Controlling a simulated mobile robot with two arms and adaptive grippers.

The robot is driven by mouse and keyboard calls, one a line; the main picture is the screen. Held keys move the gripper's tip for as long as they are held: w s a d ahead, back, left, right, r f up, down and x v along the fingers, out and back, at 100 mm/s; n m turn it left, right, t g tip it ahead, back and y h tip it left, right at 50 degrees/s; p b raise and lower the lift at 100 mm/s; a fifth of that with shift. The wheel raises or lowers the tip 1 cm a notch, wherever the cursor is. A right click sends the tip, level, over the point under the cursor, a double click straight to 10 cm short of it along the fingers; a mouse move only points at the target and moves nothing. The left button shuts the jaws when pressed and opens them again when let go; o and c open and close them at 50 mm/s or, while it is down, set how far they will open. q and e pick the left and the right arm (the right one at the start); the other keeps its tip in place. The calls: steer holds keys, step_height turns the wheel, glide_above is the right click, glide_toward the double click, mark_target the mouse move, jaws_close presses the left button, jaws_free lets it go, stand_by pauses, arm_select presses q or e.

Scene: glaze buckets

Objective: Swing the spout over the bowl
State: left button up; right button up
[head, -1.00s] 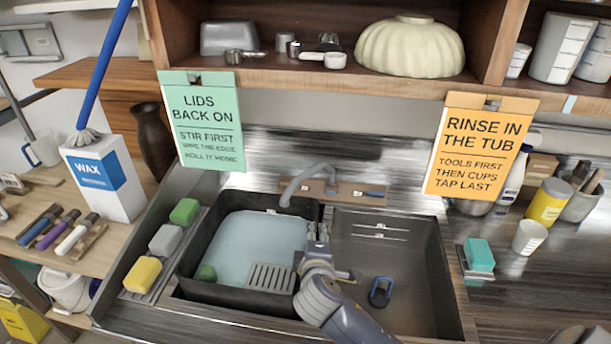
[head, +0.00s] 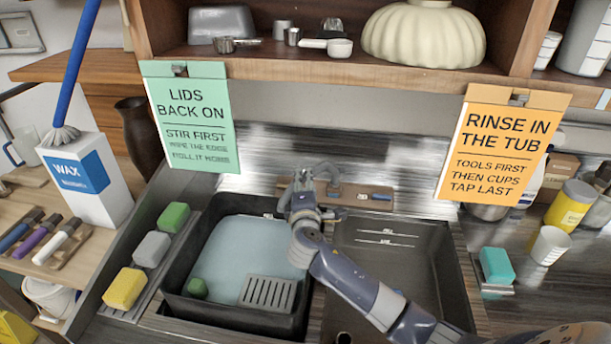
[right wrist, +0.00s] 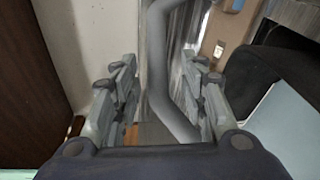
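The grey spout (right wrist: 165,70) shows in the right wrist view, running down between the two fingers of my right gripper (right wrist: 163,92). The fingers stand apart on both sides of it, and I see no clear grip on it. In the head view my right gripper (head: 310,188) is at the back of the sink, over the divider, and hides most of the spout. The right sink bowl (head: 395,262) is grey and has no water that I can see. The left side holds a dark tub (head: 225,314) with pale blue water (head: 240,245). My left gripper is not in view.
A green sponge (head: 173,217), a grey one (head: 152,248) and a yellow one (head: 124,288) lie left of the tub. A slotted grey plate (head: 268,292) is at the tub's front. A green sign (head: 192,120) and an orange sign (head: 500,150) hang from the shelf above.

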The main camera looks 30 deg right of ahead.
steer(key=x, duration=0.2)
steer(key=shift+w+d+r, duration=0.15)
steer(key=shift+w, duration=0.2)
steer(key=shift+w+d, duration=0.1)
steer(key=shift+w, duration=0.05)
steer(key=shift+w+d+f, duration=0.15)
steer(key=shift+w+f, duration=0.05)
steer(key=shift+w, duration=0.1)
steer(key=shift+c, duration=0.6)
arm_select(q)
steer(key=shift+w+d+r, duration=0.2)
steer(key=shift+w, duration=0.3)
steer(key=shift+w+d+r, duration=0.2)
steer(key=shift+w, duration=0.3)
arm_select(e)
jaws_close()
